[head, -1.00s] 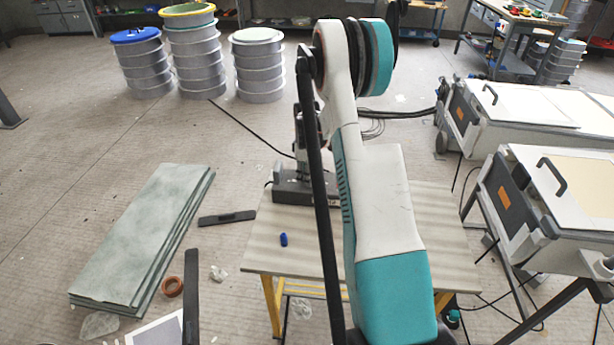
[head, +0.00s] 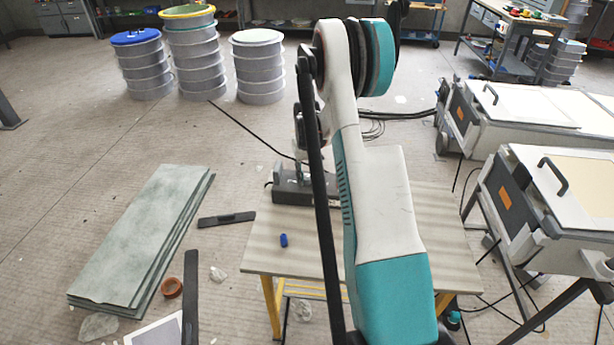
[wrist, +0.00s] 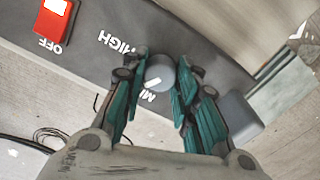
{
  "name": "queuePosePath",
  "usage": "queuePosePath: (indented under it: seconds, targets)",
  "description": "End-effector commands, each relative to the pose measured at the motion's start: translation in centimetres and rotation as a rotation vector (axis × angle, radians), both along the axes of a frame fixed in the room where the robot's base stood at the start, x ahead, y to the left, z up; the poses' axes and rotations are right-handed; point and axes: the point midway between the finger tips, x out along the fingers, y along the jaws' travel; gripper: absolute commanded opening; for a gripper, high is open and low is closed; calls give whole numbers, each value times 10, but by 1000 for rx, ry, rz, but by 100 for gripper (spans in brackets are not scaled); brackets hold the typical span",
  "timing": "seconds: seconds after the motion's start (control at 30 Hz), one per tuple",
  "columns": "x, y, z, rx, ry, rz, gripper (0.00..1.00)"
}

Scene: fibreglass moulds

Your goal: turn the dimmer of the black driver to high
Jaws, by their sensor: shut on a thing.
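The black driver (head: 287,193) stands on the table's far left part. In the wrist view its dark top face (wrist: 90,72) carries a red switch (wrist: 54,18) by the word OFF, plus the words HIGH and MIN. The round grey dimmer knob (wrist: 160,70) has a white mark on its side toward MIN. My gripper (wrist: 163,72) is shut on the knob, with teal fingers on either side of it. In the head view my gripper (head: 299,172) is small, upright over the driver, and the knob cannot be made out.
A blue cap (head: 284,240) lies on the table (head: 265,262) in front of the driver. Grey-green slabs (head: 145,240) lie on the floor to the left. Wheeled white units (head: 560,200) stand to the right. Cables run behind the table.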

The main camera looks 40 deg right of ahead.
Motion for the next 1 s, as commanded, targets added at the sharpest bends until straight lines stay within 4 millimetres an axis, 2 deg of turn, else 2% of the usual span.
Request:
queuePosePath:
  seconds: [0.7,1.0]
  targets:
    - [0,0,0,-1,-1,-675,4]
    - [0,0,0,-1,-1,-899,4]
